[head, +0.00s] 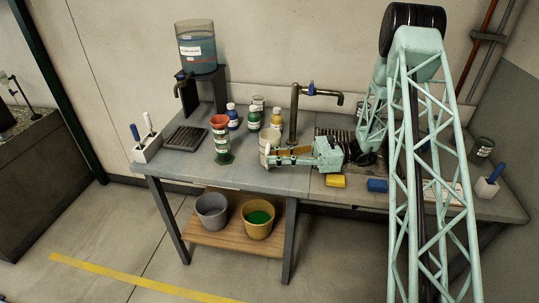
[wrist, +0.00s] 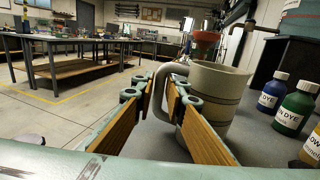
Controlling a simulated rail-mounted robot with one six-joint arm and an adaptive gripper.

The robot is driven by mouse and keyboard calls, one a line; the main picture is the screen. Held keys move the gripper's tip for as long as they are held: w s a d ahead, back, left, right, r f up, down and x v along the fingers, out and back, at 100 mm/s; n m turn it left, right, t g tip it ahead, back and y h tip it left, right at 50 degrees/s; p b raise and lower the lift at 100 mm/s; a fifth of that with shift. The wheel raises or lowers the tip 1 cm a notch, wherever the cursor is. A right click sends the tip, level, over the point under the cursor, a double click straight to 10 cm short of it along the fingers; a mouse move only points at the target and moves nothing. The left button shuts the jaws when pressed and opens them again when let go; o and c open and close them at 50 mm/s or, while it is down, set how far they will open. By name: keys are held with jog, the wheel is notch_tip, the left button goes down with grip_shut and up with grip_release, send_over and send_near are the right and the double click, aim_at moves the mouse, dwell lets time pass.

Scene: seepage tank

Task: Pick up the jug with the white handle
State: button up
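The jug (head: 269,137) is a pale cream cup with thin dark bands, upright on the workbench left of the tap. In the wrist view the jug (wrist: 222,92) stands just beyond my fingers, its pale, whitish handle (wrist: 160,88) facing me. My gripper (head: 270,157) is low over the bench in front of the jug. In the wrist view my gripper (wrist: 160,100) is open, its wood-coloured pads on either side of the handle. The right finger hides part of the handle and jug. A gap shows left of the handle; contact on the right cannot be told.
Blue (head: 232,116), green (head: 253,118) and yellow (head: 276,118) dye bottles stand behind the jug. The tap (head: 294,115) rises close behind my gripper. Yellow (head: 335,181) and blue (head: 377,185) blocks lie near the front edge.

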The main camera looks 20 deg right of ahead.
aim_at(268, 149)
jog(key=shift+w+a, duration=0.15)
jog(key=shift+a, duration=0.8)
grip_shut()
jog(key=shift+r, duration=0.4)
jog(key=shift+r+p, duration=0.4)
jog(key=shift+r, duration=1.05)
jog(key=s+d+r+p, duration=0.1)
jog(key=s+p, duration=0.1)
jog(key=s, duration=1.3)
jog(key=shift+s+d+r, duration=0.15)
jog(key=shift+s+r, duration=0.05)
jog(key=shift+s, duration=0.1)
jog(key=shift+s, duration=0.15)
